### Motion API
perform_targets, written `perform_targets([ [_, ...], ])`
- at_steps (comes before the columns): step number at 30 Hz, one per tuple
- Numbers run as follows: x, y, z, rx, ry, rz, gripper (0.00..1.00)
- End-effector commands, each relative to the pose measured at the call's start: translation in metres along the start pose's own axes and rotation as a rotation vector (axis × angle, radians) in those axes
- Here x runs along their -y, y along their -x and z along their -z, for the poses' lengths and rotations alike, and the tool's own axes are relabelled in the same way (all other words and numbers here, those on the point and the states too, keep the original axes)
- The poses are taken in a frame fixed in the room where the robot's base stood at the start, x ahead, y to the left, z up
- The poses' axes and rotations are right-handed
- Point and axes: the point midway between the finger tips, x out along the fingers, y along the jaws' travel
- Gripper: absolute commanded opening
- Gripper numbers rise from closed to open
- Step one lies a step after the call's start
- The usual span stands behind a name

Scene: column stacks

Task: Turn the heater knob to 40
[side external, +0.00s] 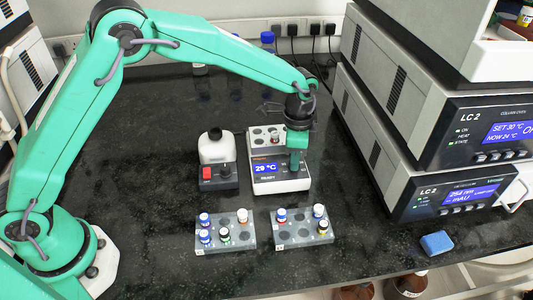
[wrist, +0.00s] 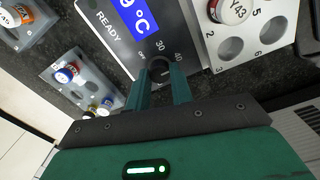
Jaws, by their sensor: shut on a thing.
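The heater (side external: 268,187) is a white box with a blue display that reads 29 °C and the word READY beside it. Its dark round knob (wrist: 158,65) shows in the wrist view, with dial marks around it including OFF, 30 and 40. My gripper (side external: 294,163) points down at the right part of the heater's front. In the wrist view the two green fingers of my gripper (wrist: 161,78) are shut on the knob, one on each side. The knob's pointer is too small to read clearly. In the side view my gripper hides the knob.
A vial block with numbered holes (wrist: 213,50) sits on the heater, holding a red-capped vial (wrist: 229,10). Two vial racks (side external: 245,236) (side external: 302,238) are in front. Stacked instruments (side external: 420,150) stand to the right.

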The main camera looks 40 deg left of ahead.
Motion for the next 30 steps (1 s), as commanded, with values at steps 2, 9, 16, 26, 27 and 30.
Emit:
perform_targets([
  [2,-0.001,0.001,-0.001,0.003,-0.004,-0.002,0.00],
  [9,-0.001,0.002,-0.001,0.003,-0.003,-0.003,0.00],
  [16,0.000,0.001,-0.001,0.002,-0.002,-0.001,0.44],
  [26,0.000,0.003,0.000,0.000,-0.002,0.000,0.44],
  [27,0.000,0.005,0.000,0.000,-0.002,0.000,0.44],
  [30,0.000,0.012,0.000,0.000,-0.002,0.000,0.44],
])
